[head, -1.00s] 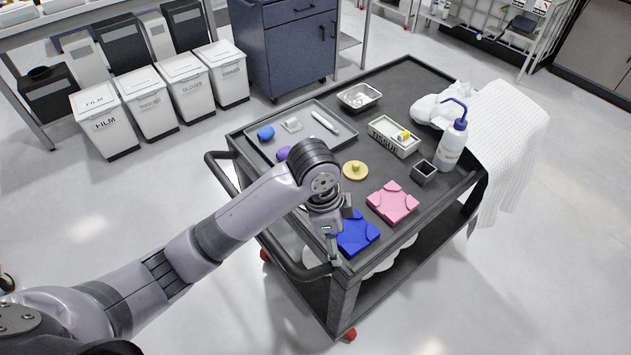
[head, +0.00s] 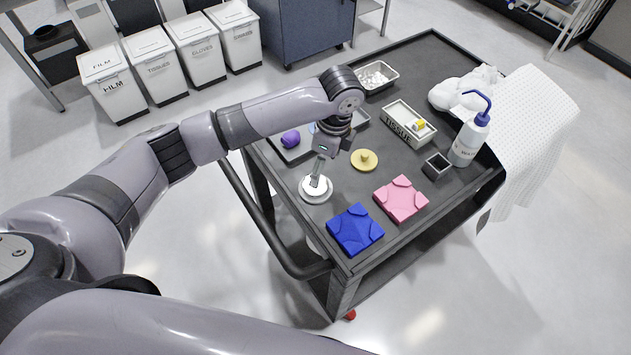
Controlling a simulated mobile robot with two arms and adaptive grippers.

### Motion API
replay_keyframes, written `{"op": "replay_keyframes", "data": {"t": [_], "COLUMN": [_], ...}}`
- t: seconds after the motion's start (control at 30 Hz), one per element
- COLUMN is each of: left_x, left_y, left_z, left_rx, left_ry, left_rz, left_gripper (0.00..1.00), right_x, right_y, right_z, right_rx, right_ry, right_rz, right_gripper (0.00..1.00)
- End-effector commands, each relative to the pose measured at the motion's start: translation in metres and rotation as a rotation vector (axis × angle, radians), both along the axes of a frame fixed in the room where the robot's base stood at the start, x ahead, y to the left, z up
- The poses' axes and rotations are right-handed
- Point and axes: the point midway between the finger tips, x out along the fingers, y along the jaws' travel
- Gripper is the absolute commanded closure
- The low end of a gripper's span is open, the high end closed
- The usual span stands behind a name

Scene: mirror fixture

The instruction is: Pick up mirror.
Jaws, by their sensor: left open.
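A round, pale, shiny disc (head: 316,189), which looks like the mirror, lies on the dark cart top (head: 425,65) near its left edge. My left gripper (head: 316,179) is open and points down at the disc. Its fingers overlap the disc's middle in the head view; I cannot tell whether they touch it. The fingers hide part of the disc. My right gripper is not in view.
A yellow knobbed disc (head: 364,159) lies to the right. A blue block (head: 355,230) and pink block (head: 400,199) lie nearer the front. A purple item (head: 290,139) is behind. A small black box (head: 436,166), tissue box (head: 404,128) and wash bottle (head: 470,135) stand right.

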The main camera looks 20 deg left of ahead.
Motion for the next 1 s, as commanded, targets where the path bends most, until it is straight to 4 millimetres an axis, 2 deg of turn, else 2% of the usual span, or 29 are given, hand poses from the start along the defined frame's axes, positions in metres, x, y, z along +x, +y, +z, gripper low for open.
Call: {"op": "replay_keyframes", "data": {"t": [0.1, 0.2, 0.37, 0.5, 0.6, 0.9, 1.0], "left_x": [0.000, 0.000, -0.002, -0.007, -0.005, -0.005, -0.005], "left_y": [0.002, 0.003, 0.007, 0.015, 0.015, 0.016, 0.016], "left_z": [-0.015, -0.023, -0.033, -0.053, -0.067, -0.075, -0.075], "left_rx": [0.000, 0.000, 0.001, 0.001, 0.001, 0.000, 0.000], "left_ry": [0.001, 0.000, 0.001, 0.003, 0.001, -0.003, -0.002], "left_rz": [0.002, 0.001, 0.001, 0.003, 0.001, 0.000, 0.000], "left_gripper": [0.22, 0.22, 0.22, 0.22, 0.22, 0.22, 0.27], "right_x": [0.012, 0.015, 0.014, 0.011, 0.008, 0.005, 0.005], "right_y": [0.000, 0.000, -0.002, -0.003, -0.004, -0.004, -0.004], "right_z": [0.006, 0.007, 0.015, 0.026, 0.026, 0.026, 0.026], "right_rx": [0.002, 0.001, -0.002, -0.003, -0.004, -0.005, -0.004], "right_ry": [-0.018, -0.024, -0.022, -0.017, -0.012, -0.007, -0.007], "right_rz": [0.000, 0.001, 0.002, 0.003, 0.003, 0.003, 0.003], "right_gripper": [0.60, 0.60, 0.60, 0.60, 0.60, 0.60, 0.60]}}
